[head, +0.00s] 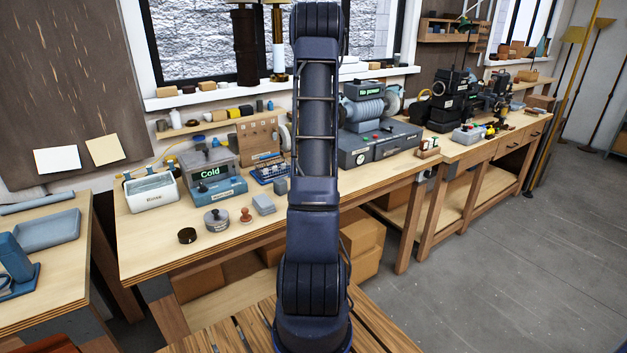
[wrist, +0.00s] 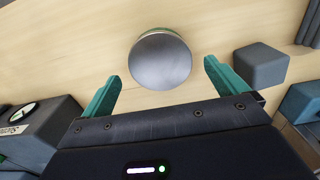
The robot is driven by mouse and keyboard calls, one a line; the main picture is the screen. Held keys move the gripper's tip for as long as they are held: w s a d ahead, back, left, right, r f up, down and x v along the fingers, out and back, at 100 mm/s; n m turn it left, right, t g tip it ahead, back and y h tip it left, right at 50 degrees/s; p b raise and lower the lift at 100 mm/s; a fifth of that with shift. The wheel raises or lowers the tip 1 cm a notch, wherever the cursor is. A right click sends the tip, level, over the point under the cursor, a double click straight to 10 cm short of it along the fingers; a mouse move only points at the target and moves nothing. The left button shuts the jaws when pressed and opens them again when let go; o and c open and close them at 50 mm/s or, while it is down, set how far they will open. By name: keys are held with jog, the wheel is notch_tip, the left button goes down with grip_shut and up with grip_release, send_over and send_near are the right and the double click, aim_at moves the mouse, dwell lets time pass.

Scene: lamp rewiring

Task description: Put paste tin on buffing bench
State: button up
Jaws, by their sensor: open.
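In the wrist view, a round tin (wrist: 160,60) with a plain grey metal lid and a thin green edge stands on light wood; it looks like the paste tin, but no label shows. My gripper (wrist: 158,80) is open, with a teal finger on either side below the tin in the picture. The tin is just beyond the fingertips, with no contact visible. In the head view my arm stands upright and hides my gripper and this tin. I cannot tell which surface is the buffing bench; a machine with wheels (head: 364,109), showing "No power", stands on the middle workbench (head: 150,253).
A grey block (wrist: 260,67) stands right of the tin, and a dark unit with a dial (wrist: 35,130) is at lower left. In the head view, a dark round tin (head: 187,236), a grey lidded pot (head: 216,219) and a stamp-like knob (head: 247,215) stand near the bench front.

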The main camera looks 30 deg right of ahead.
notch_tip(320, 180, up, 7)
jog(key=s+a+r+t, duration=0.1)
jog(key=s+a+r, duration=0.4)
jog(key=a+r, duration=0.45)
jog(key=s+a+r+t, duration=0.1)
jog(key=s+a+r, duration=0.5)
jog(key=a, duration=0.7)
jog(key=s+a+r+t, duration=0.1)
jog(key=s+a, duration=0.5)
jog(key=s, duration=0.3)
jog(key=s+a+r+t, duration=0.1)
jog(key=s+a+r, duration=0.1)
jog(key=s+a, duration=0.5)
jog(key=s, duration=0.2)
jog(key=shift+s+a+t, duration=0.3)
